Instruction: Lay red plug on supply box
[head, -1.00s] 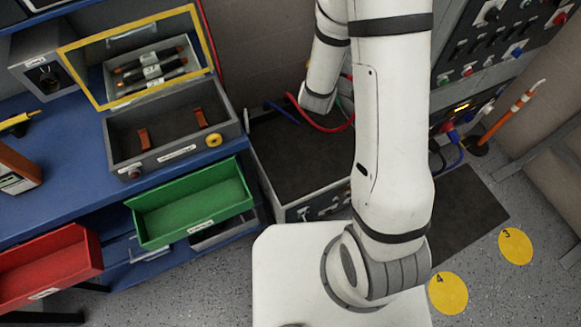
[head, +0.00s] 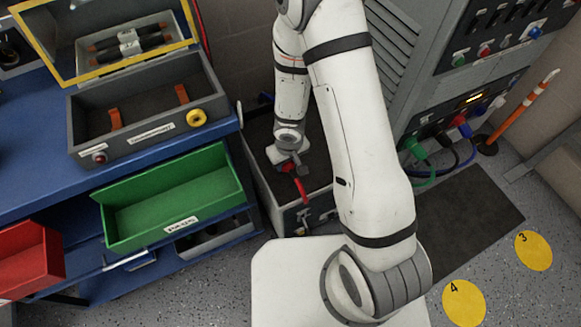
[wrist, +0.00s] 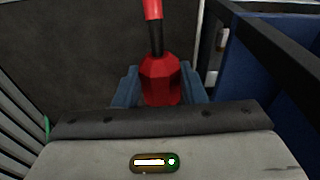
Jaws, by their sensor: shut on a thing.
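The red plug (wrist: 160,82) sits between the two fingers of my gripper (wrist: 159,92) in the wrist view, its red cable running away from me. In the head view the plug (head: 287,166) is a small red piece at my gripper (head: 281,164), with its red cable hanging toward the front of the box. The supply box (head: 262,172) is a low grey box with a dark top, standing right of the blue bench. My gripper is over its top; whether the plug touches the top I cannot tell. My arm hides part of the box.
The blue bench (head: 40,170) with an open green drawer (head: 170,195) and a grey case (head: 145,120) stands left. A grey cabinet (head: 440,90) with green, blue and black plugs low on its front stands right. A dark mat (head: 455,225) lies on the floor.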

